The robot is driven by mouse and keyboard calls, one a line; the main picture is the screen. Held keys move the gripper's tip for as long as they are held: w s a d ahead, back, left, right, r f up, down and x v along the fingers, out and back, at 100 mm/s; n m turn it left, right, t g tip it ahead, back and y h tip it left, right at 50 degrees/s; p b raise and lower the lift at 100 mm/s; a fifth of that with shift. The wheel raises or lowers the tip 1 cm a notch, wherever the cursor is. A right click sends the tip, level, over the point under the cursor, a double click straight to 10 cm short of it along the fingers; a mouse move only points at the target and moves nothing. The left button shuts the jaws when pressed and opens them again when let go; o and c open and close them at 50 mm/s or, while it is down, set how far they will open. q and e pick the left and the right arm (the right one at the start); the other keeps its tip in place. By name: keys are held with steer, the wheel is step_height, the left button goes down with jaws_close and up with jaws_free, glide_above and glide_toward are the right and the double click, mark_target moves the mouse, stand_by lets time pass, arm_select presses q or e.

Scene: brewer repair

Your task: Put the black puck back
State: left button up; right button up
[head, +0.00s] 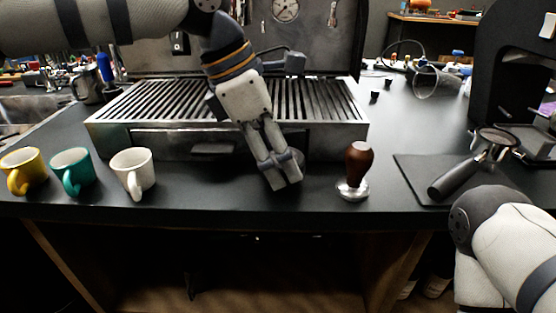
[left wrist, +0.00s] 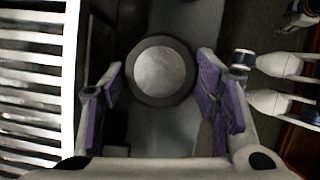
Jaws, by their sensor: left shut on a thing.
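My left gripper (head: 286,180) points down at the counter's front edge, before the steel machine. In the left wrist view its purple-padded fingers (left wrist: 165,85) are shut on a round disc, the black puck (left wrist: 162,70), with a dark rim and a grey face.
A tamper (head: 358,165) with a brown handle stands right of my left gripper. A portafilter (head: 470,168) lies on a dark mat (head: 415,178). Yellow (head: 24,172), teal (head: 73,170) and white (head: 133,173) mugs stand left. The slatted steel machine (head: 335,138) is behind.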

arm_select(q)
steer(key=shift+f, duration=0.55)
steer(key=shift+f, duration=0.1)
steer(key=o, duration=1.3)
steer(key=shift+f, duration=0.1)
steer(key=v, duration=1.2)
steer(key=shift+s+d+p, duration=0.1)
steer(key=shift+p, duration=0.25)
